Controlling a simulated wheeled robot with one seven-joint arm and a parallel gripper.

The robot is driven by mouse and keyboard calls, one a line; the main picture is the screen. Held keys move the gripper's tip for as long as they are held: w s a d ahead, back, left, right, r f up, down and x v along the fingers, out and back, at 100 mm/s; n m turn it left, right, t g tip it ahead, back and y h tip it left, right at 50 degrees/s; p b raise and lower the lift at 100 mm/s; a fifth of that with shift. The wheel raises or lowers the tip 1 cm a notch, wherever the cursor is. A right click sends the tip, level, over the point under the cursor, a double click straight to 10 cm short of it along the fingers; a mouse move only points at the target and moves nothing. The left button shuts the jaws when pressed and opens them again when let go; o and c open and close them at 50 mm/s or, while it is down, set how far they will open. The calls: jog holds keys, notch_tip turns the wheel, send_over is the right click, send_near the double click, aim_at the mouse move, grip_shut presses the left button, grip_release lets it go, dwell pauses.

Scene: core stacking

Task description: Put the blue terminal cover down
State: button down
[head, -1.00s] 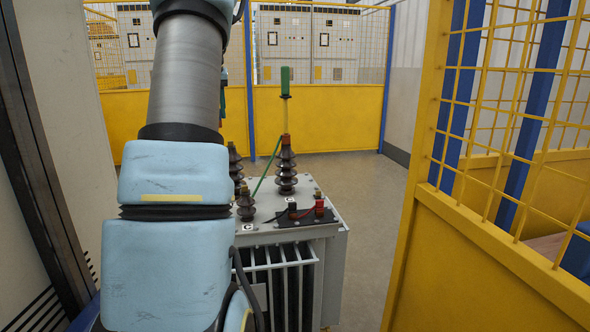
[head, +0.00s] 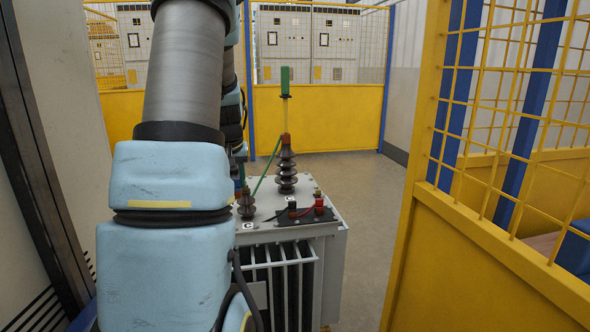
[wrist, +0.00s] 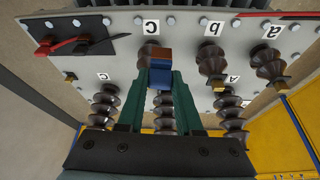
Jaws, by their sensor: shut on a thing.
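The blue terminal cover (wrist: 160,77) is between the green fingers of my gripper (wrist: 160,84) in the wrist view. It has a brown-red band near its top. My gripper is shut on it. The cover overlaps a small dark bushing (wrist: 149,52) by a "c" label; I cannot tell whether they touch. In the head view my arm hides most of the gripper. A sliver of blue and green shows at the left of the grey transformer (head: 331,244), beside a small front bushing (head: 246,205).
A tall bushing (head: 286,170) carries a green-tipped rod (head: 285,82). Red and black clips (head: 306,209) lie on a black plate at the transformer's front right. More bushings (wrist: 215,62) stand close by. Yellow mesh fencing (head: 490,130) is on the right; open floor (head: 365,205) lies between.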

jog(key=s+d+f, duration=0.2)
jog(key=s+f, duration=0.1)
jog(key=f, duration=0.3)
jog(key=s+d+f, duration=0.2)
jog(key=s+f, duration=0.1)
jog(key=f, duration=0.3)
jog(key=s+d+f+m, duration=0.1)
jog(key=s+d+f, duration=0.1)
jog(key=f, duration=0.5)
jog(key=shift+s+d, duration=0.35)
jog(key=shift+s, duration=0.45)
